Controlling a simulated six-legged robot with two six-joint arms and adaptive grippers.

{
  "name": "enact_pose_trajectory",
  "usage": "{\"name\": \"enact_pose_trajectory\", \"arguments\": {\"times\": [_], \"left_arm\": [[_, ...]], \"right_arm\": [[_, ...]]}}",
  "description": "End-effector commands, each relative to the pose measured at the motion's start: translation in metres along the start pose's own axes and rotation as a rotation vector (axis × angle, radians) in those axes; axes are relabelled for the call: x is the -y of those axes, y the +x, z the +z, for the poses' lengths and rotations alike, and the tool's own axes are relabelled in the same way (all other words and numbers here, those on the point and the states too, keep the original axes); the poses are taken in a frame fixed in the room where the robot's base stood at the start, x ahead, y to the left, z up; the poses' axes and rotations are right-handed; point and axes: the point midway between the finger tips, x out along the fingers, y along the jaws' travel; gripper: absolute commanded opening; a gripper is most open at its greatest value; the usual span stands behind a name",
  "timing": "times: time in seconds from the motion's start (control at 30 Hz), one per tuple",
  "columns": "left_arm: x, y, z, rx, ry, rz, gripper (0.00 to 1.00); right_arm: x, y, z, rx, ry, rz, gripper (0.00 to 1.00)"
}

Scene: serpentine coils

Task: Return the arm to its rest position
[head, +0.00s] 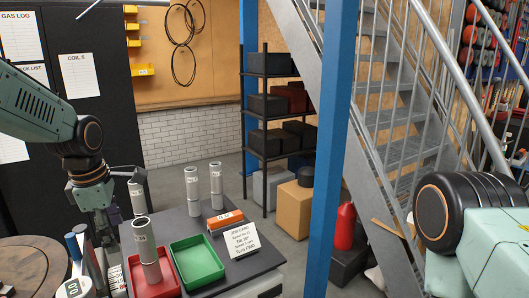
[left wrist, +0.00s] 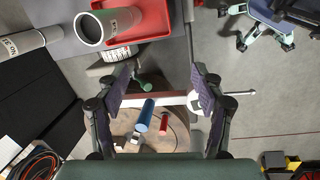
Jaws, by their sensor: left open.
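My left gripper (head: 104,262) hangs from my left arm at the left of the head view, beside the dark table (head: 260,262) near the red tray (head: 167,287). In the left wrist view its fingers (left wrist: 157,92) are spread wide with nothing between them. Beyond them, lower down, lie a blue cylinder (left wrist: 144,117) and a small red one (left wrist: 164,123) over a round wooden top (left wrist: 175,140). A grey labelled cylinder (head: 147,250) stands in the red tray, clear of the fingers. My right arm shows at the right edge; its gripper is out of view.
A green tray (head: 212,272) beside the red one looks empty. Several more grey cylinders (head: 216,186), an orange block (head: 222,217) and a white card (head: 238,239) stand on the table. A blue post (head: 331,150) and a metal staircase (head: 400,110) rise behind.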

Motion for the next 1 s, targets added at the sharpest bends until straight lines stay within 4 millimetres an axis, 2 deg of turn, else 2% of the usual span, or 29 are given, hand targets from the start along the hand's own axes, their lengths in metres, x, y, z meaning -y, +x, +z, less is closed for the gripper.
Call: {"name": "enact_pose_trajectory", "arguments": {"times": [0.17,0.27,0.37,0.47,0.57,0.67,0.8,0.87,1.0], "left_arm": [[-0.007,0.012,0.015,0.053,0.269,0.107,0.67],[-0.005,0.029,0.026,0.069,0.465,0.180,0.67],[0.006,0.058,0.034,0.068,0.664,0.240,0.67],[0.023,0.095,0.039,0.052,0.860,0.288,0.67],[0.048,0.136,0.041,0.025,1.054,0.324,0.67],[0.083,0.185,0.039,-0.010,1.246,0.338,0.67],[0.145,0.253,0.026,-0.060,1.502,0.322,0.67],[0.174,0.279,0.018,-0.076,1.594,0.301,0.67],[0.244,0.331,-0.004,-0.088,1.768,0.225,0.67]], "right_arm": [[0.000,0.000,0.000,0.000,0.000,0.000,0.44],[0.000,0.004,0.000,0.000,0.000,0.000,0.44],[0.000,0.012,0.000,0.000,0.000,0.000,0.44],[0.000,0.023,0.000,0.000,0.000,0.000,0.44],[0.000,0.036,0.000,0.000,0.000,0.000,0.44],[0.000,0.054,0.000,0.000,0.000,0.000,0.44],[-0.001,0.081,0.000,0.000,0.000,0.000,0.44],[-0.001,0.092,0.000,0.000,0.000,0.000,0.44],[-0.001,0.120,0.000,0.000,0.000,0.000,0.44]]}}
